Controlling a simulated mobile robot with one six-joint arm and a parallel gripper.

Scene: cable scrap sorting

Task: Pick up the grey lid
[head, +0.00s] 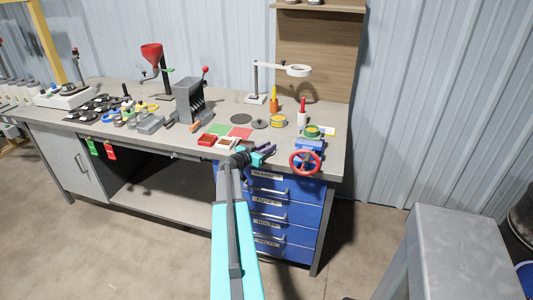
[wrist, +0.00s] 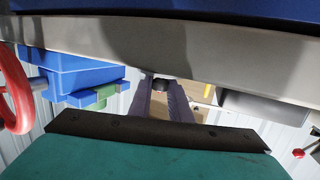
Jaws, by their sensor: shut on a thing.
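The grey lid (head: 259,124), a round dark disc with a small knob, appears to lie on the bench near its front edge in the head view. My gripper (head: 270,149) is in front of the bench edge, below the lid in the picture and apparently apart from it. In the wrist view my gripper's two purple fingers (wrist: 161,98) point at the bench edge, with a gap between them. A small dark round thing (wrist: 160,85) shows in that gap; I cannot tell whether it is the lid's knob. What the fingers are shut on is not clear.
The bench (head: 330,162) has a blue vise with a red handwheel (head: 305,162) right of my gripper. Red and white trays (head: 207,141) stand to the left. A yellow-banded round container (head: 278,121) is beside the lid. A grey press (head: 189,101) stands farther back left.

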